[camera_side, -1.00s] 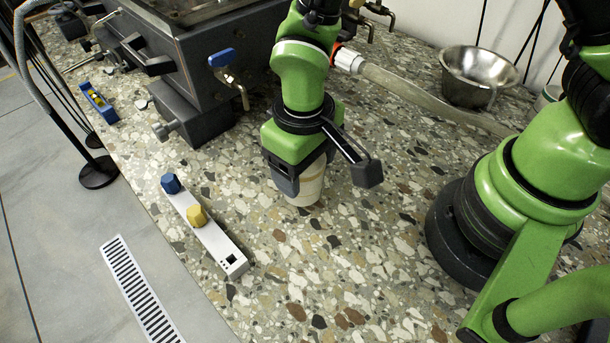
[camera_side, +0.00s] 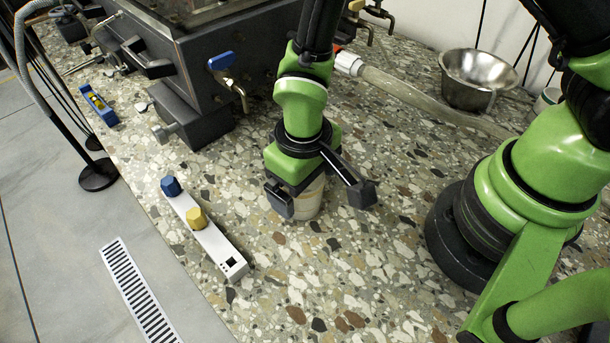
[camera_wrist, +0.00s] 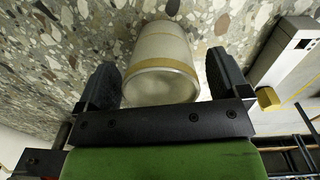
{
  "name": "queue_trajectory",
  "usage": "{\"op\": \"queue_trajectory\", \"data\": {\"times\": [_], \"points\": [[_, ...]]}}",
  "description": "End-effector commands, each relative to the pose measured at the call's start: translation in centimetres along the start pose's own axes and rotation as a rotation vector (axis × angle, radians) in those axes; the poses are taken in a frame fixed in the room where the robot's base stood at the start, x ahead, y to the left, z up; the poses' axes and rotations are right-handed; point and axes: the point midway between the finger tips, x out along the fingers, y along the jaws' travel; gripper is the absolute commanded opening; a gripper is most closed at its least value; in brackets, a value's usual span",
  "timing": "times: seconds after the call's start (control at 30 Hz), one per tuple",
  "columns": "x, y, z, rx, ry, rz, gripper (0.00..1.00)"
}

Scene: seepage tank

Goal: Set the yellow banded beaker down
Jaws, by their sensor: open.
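The yellow banded beaker (camera_side: 308,200) stands upright on the speckled terrazzo counter, partly hidden by my gripper. In the wrist view the pale beaker (camera_wrist: 163,48) shows a yellowish band near its rim, and its mouth faces the gripper. My gripper (camera_side: 320,203) is open around the beaker, pointing down. In the wrist view the two jaws of my gripper (camera_wrist: 163,85) lie on either side of the beaker, with a gap visible on both sides.
A white bar with blue and yellow knobs (camera_side: 215,243) lies left of the gripper. The dark tank (camera_side: 205,70) with a blue-handled valve (camera_side: 222,60) is behind. A steel bowl (camera_side: 478,75) and a hose (camera_side: 420,97) are at back right. Counter in front is clear.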

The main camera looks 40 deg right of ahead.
Motion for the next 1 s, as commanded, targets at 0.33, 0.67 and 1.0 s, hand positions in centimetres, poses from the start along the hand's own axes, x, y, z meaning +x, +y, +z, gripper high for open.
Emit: {"op": "queue_trajectory", "data": {"times": [0.33,0.67,1.0], "points": [[-4.3,-0.1,0.0,0.002,0.007,-0.001,0.94],[-9.3,-0.1,0.1,0.001,0.004,0.0,0.94],[-11.7,0.8,0.0,0.032,0.031,-0.023,0.94]]}}
